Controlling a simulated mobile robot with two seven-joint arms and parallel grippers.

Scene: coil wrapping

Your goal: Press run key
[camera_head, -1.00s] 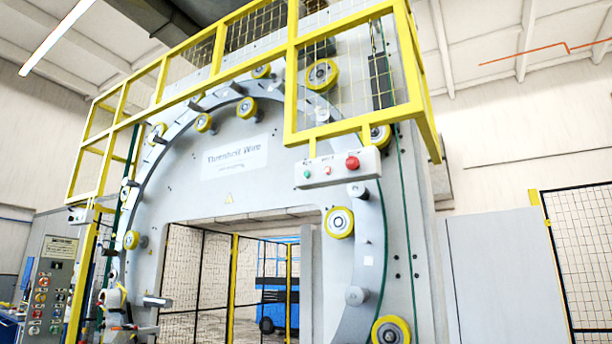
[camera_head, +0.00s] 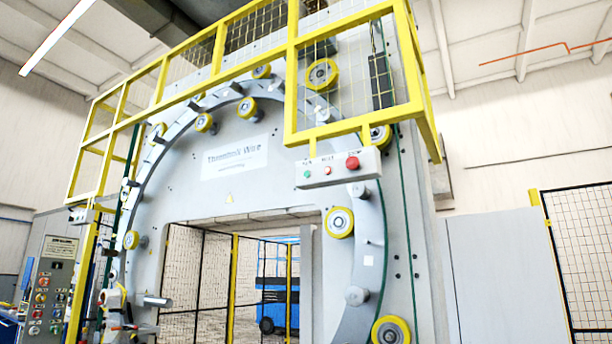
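A white control box (camera_head: 338,168) hangs below the yellow railing on the front of the large grey coil wrapping machine. It carries a green button (camera_head: 307,173), a small red button (camera_head: 328,170) and a large red mushroom button (camera_head: 352,162). The labels above them are too small to read. A grey control panel (camera_head: 50,285) with several coloured buttons and knobs stands at the lower left. I cannot tell which button is the run key. Neither of my grippers is in view.
The machine's ring (camera_head: 180,122) bears several yellow rollers. Yellow railing (camera_head: 290,75) runs across its upper front. A black mesh fence (camera_head: 585,260) stands at the right. A blue machine (camera_head: 272,300) shows through the opening. White equipment (camera_head: 113,298) sits beside the control panel.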

